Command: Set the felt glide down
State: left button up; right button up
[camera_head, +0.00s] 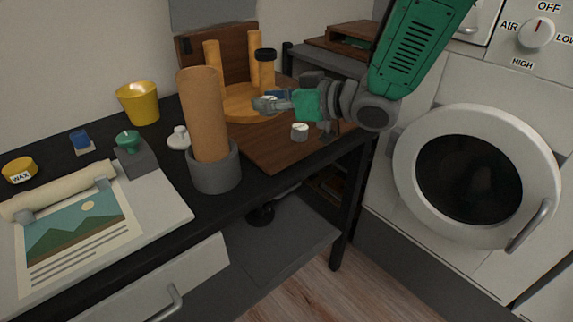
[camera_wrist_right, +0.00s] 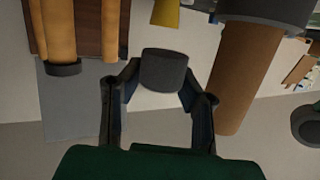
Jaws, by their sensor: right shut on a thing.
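My right gripper (camera_head: 276,103) is shut on a short dark grey cylinder (camera_wrist_right: 164,70), which looks like the felt glide. It is between the fingertips in the right wrist view. In the head view it is hard to separate from the grey fingers (camera_head: 262,104). The gripper is in front of an orange upturned stool (camera_head: 240,108), near its round seat. One stool leg carries a dark cap (camera_head: 265,54), which also shows in the wrist view (camera_wrist_right: 62,69). A small grey piece with a pale top (camera_head: 300,131) sits on the brown board (camera_head: 262,150). My left gripper is out of view.
A tall brown cylinder (camera_head: 203,110) stands in a grey holder (camera_head: 215,173) left of the gripper. A yellow cup (camera_head: 138,103), a white knob-like piece (camera_head: 179,138) and a picture sheet (camera_head: 75,238) are further left. A washer-like machine (camera_head: 470,175) stands right of the desk.

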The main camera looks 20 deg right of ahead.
jog(key=b, duration=0.2)
send_over(271, 152)
notch_tip(271, 152, down, 6)
jog(key=shift+d+f, duration=0.1)
jog(key=shift+a+f+b, duration=0.2)
jog(key=shift+f+b, duration=0.5)
jog(key=shift+f, duration=1.2)
jog(key=shift+r, duration=0.15)
jog(key=shift+d, duration=0.1)
jog(key=o, duration=1.1)
